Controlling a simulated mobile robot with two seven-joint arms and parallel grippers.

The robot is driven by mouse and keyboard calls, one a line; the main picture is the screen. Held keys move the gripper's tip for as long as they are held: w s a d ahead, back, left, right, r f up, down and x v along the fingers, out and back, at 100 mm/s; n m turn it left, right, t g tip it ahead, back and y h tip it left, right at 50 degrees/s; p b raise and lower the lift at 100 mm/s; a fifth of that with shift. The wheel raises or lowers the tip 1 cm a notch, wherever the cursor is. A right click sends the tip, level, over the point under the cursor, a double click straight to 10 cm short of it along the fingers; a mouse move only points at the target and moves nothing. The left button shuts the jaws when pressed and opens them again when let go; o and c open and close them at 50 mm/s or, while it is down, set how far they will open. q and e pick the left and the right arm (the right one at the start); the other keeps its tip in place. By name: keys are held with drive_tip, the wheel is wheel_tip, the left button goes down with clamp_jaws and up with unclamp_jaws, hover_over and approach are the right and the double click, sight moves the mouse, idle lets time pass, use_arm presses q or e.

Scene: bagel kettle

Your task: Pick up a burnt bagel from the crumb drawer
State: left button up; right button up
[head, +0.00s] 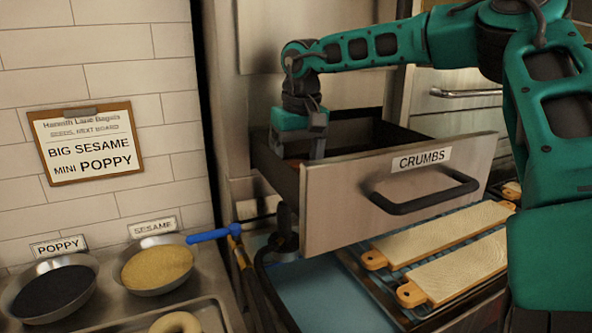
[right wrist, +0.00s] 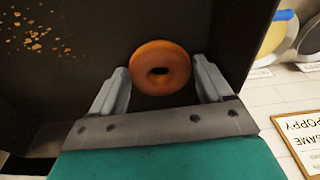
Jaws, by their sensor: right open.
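The crumb drawer (head: 330,210), labelled CRUMBS, is pulled open in the head view. My right gripper (head: 316,150) reaches down into it from above, just behind the front panel, at the drawer's left part. In the right wrist view a brown-orange bagel (right wrist: 178,78) lies on the dark drawer floor. My right gripper (right wrist: 161,72) is open, with one finger on each side of the bagel. I cannot tell whether either finger touches it. My left gripper is not in view.
Crumbs (right wrist: 38,35) lie on the drawer floor. Below the drawer are boards (head: 440,235) with orange handles. At left stand a poppy bowl (head: 55,290) and a sesame bowl (head: 157,268), with a pale bagel (head: 175,322) near the front. A clipboard (head: 85,145) hangs on the wall.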

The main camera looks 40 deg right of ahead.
drive_tip(key=shift+c, duration=0.4)
drive_tip(key=c, duration=0.6)
